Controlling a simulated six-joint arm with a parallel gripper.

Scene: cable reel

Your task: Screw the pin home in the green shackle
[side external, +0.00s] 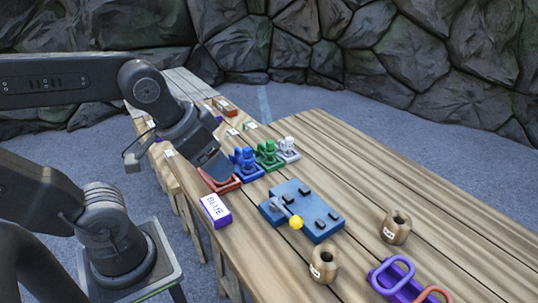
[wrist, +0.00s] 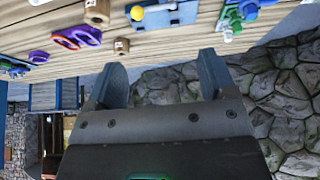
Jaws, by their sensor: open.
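The green shackle (side external: 267,154) stands upright on a small green base in a row on the wooden table, between a blue one (side external: 246,163) and a white one (side external: 289,149). Its pin is too small to make out. My gripper (side external: 217,174) is at the left end of this row, over a red base (side external: 225,184) that it partly hides. In the wrist view my gripper (wrist: 162,76) has its fingers wide apart with nothing between them. A green part (wrist: 231,22), perhaps of the green shackle, shows at the top right there.
A blue plate (side external: 285,222) with black blocks and a yellow knob (side external: 296,222) lies in front of the row. A block marked BLUE (side external: 216,209) is near the table edge. Two wooden spools (side external: 397,227) and purple loops (side external: 391,274) stand right. The right rear tabletop is clear.

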